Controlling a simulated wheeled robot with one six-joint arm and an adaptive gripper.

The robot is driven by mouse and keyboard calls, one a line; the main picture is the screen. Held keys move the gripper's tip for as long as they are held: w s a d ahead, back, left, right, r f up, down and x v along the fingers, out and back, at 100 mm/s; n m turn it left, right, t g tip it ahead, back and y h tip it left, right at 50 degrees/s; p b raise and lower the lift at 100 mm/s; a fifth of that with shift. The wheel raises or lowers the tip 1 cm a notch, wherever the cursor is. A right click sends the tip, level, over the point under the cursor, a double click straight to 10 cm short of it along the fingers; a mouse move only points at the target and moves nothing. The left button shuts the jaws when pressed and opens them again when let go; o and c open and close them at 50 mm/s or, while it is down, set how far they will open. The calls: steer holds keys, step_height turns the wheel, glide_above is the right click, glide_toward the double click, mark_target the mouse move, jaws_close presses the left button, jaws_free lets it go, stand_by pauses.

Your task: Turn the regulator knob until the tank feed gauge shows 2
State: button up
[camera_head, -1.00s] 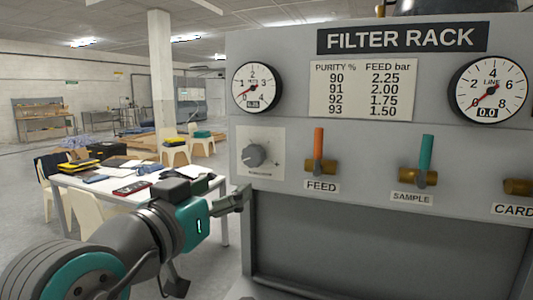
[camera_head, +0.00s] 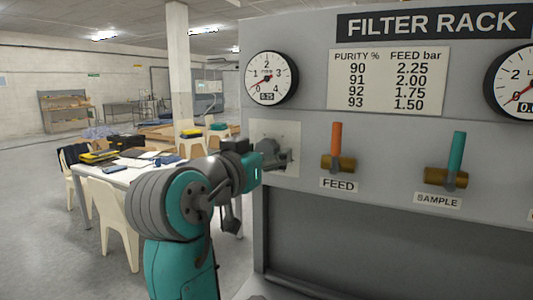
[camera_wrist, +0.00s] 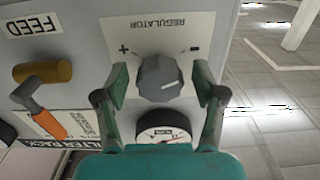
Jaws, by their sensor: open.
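The grey regulator knob (camera_wrist: 160,78) shows in the wrist view on a pale plate with plus and minus marks. Its white pointer line slants towards the minus side. My gripper (camera_wrist: 161,80) is open, with one finger on each side of the knob and apparent gaps between. In the head view, my gripper (camera_head: 274,155) is at the plate and largely hides the knob. The left round gauge (camera_head: 270,78) above it has its red needle low near 0; its small digital readout is hard to read. A gauge (camera_wrist: 164,130) is partly visible in the wrist view too.
Right of the knob are the orange FEED lever (camera_head: 336,145) and the teal SAMPLE lever (camera_head: 456,158). A purity and feed chart (camera_head: 388,80) is above. A cluttered white table (camera_head: 120,180) and chairs stand left behind my arm.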

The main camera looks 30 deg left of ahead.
steer(key=shift+w, duration=0.4)
steer(key=c, duration=1.2)
steer(key=shift+o, duration=0.2)
